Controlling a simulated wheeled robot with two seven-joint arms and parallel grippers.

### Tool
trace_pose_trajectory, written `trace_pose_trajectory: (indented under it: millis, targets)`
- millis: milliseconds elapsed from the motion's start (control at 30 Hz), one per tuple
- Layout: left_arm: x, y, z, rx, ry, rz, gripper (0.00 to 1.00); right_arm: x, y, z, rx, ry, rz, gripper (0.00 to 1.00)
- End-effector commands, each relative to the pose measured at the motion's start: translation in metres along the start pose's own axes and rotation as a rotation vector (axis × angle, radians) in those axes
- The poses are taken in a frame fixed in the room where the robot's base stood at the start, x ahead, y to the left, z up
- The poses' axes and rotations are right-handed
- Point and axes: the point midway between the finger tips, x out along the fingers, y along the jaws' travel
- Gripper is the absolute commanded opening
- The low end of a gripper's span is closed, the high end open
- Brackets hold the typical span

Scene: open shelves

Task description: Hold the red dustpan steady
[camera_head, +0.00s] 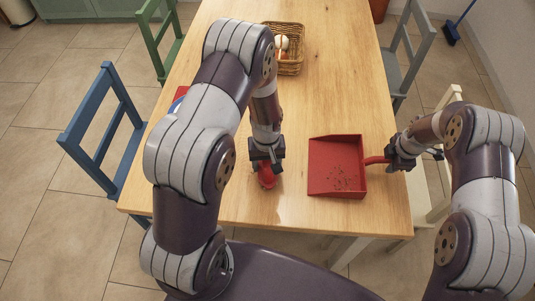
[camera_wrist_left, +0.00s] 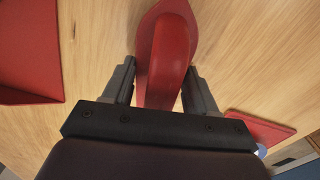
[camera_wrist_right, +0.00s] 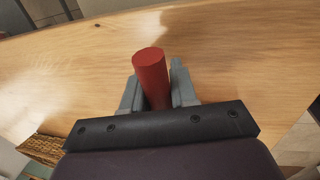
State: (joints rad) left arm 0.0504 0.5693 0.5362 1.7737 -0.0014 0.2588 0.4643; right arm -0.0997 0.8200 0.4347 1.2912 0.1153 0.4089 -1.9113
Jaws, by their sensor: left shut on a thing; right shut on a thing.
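The red dustpan (camera_head: 330,160) lies on the wooden table near its right edge, with dark crumbs in it. Its handle (camera_head: 375,160) points right. My right gripper (camera_head: 396,160) is shut on that handle; the round red handle end (camera_wrist_right: 151,75) stands between the fingers in the right wrist view. My left gripper (camera_head: 266,158) is shut on a red tool (camera_head: 267,178), perhaps a hand brush, left of the dustpan. Its curved red grip (camera_wrist_left: 168,60) shows between the fingers in the left wrist view, where the dustpan (camera_wrist_left: 30,50) is at the left. The tool's underside is hidden.
A wicker basket (camera_head: 290,62) with white, egg-like things stands toward the table's far end. A red and blue item (camera_head: 180,93) is partly hidden behind my left arm. Chairs surround the table, one blue (camera_head: 92,135). The tabletop above the dustpan is clear.

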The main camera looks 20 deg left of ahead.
Motion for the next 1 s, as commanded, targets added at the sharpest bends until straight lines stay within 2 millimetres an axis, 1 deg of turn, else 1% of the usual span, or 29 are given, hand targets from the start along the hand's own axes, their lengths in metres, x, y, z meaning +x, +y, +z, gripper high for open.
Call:
trace_pose_trajectory:
  millis: [400,667,1000]
  targets:
    - [0.0,-0.008,0.037,0.001,-0.001,-0.001,0.19,0.0,0.0,0.0,0.0,0.0,0.0,0.0]
    - [0.0,-0.031,0.032,-0.003,-0.001,0.0,0.19,0.0,0.0,0.0,0.0,0.0,0.0,0.0]
    - [0.001,-0.024,0.001,-0.001,0.001,0.0,0.19,0.0,0.0,0.0,0.0,0.0,0.001,0.0]
